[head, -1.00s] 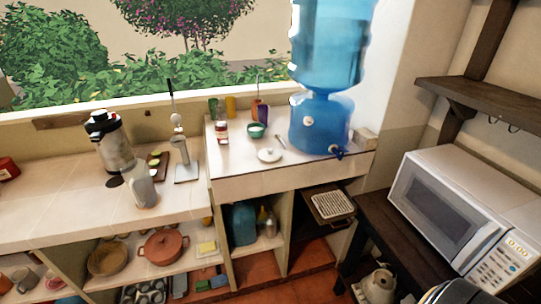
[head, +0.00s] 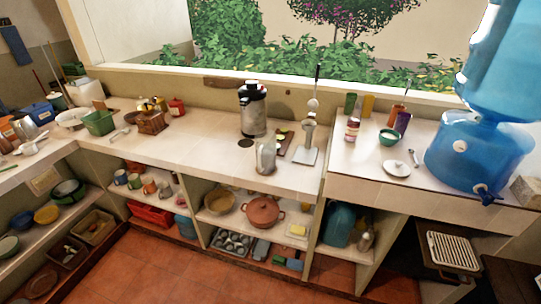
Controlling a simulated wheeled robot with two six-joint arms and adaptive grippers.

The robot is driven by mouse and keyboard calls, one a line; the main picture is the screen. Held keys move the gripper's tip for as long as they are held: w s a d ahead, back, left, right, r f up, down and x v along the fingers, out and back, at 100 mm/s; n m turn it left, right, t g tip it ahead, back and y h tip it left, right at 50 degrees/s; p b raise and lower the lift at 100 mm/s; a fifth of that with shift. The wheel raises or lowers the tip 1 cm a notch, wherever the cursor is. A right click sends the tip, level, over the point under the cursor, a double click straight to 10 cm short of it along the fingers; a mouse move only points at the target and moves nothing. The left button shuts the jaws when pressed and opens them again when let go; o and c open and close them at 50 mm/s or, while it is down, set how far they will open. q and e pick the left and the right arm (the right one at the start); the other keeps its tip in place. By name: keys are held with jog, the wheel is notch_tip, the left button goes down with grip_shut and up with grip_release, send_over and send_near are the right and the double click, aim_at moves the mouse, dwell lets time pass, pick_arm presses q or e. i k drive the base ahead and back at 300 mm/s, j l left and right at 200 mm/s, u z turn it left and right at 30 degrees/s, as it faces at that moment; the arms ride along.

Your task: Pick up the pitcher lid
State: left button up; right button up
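A clear-grey pitcher (head: 265,157) stands upright near the front edge of the tiled counter in the head view. A small dark round disc (head: 245,143) lies flat on the counter just left of and behind it. A white round lid with a knob (head: 397,168) lies on the raised counter at right, beside a spoon (head: 414,158). I cannot tell for sure which of these two is the pitcher lid. Neither of my grippers is in view.
A tall silver and black dispenser (head: 253,112) and a lever press (head: 309,128) stand behind the pitcher. A green bowl (head: 389,138), cups and a blue water jug (head: 476,152) crowd the right counter. The counter left of the dispenser has free room, as does the red floor (head: 190,270).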

aim_at(397, 168)
jog(key=i+j+z, duration=0.35)
jog(key=j, duration=0.25)
jog(key=i+j+z, duration=0.3)
jog(key=j, duration=0.4)
jog(key=i+j+z, duration=0.2)
jog(key=j, duration=0.2)
jog(key=i+j+z, duration=0.15)
jog(key=j, duration=0.25)
